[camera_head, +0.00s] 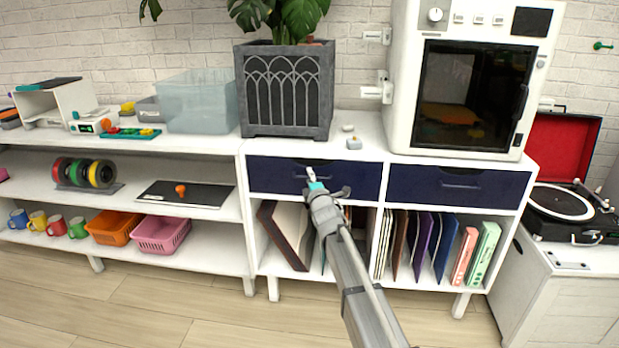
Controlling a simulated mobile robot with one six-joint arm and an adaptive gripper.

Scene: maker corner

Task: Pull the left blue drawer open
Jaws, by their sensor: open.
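The left blue drawer (271,176) is a dark navy front in the white cabinet, below the grey planter. It looks shut, flush with the cabinet. Its handle is near the middle of the front, mostly hidden behind my gripper. My gripper (327,180) is open and empty in front of the drawer's middle and right half. Its fingers point toward the drawer front. I cannot tell whether a finger touches the handle. The right blue drawer (490,189) beside it also looks shut.
Books and folders (432,243) stand in the open compartments below the drawers. A grey planter (287,131) and a white oven-like machine (405,128) stand on the cabinet top. A record player (561,203) is at the right. The wooden floor (230,325) in front is clear.

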